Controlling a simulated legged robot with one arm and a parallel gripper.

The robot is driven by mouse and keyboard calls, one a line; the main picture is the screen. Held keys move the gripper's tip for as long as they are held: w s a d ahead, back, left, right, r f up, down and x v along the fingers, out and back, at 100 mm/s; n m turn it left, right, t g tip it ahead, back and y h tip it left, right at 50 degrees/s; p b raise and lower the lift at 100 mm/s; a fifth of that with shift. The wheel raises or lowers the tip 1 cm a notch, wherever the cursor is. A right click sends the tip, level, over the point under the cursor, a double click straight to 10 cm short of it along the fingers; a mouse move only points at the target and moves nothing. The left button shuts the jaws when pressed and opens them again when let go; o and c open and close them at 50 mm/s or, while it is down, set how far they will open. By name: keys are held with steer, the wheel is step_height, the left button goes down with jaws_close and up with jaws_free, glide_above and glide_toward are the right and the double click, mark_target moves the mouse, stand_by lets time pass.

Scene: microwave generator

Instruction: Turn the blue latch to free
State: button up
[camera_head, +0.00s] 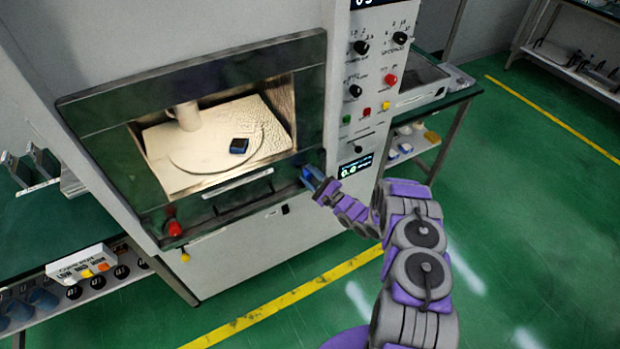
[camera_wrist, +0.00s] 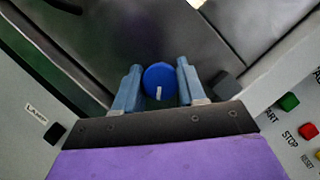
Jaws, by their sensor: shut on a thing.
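The blue latch (camera_wrist: 160,78) is a round blue knob with a short white mark, at the middle of the wrist view. In the head view the latch (camera_head: 307,173) is a small blue spot at the lower right corner of the microwave door frame. My gripper (camera_wrist: 158,82) has one finger on each side of the latch and is shut on it. In the head view my gripper (camera_head: 318,180) reaches the latch from the lower right. The white mark points toward the bottom of the wrist picture.
A red knob (camera_head: 174,228) sits at the door's lower left. A lit chamber holds a small dark block (camera_head: 239,146) on a round plate. The control panel (camera_head: 365,90) with knobs and coloured buttons is right of the door. Green floor is open at right.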

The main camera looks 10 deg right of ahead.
steer(key=shift+f+m+t, duration=0.3)
steer(key=shift+m, duration=0.9)
steer(key=o, duration=0.9)
steer(key=shift+o, duration=0.8)
steer(key=shift+d+r, duration=0.1)
steer(key=shift+r, duration=0.05)
steer(key=p+v, duration=0.1)
steer(key=v, duration=1.6)
steer(key=shift+s, duration=0.2)
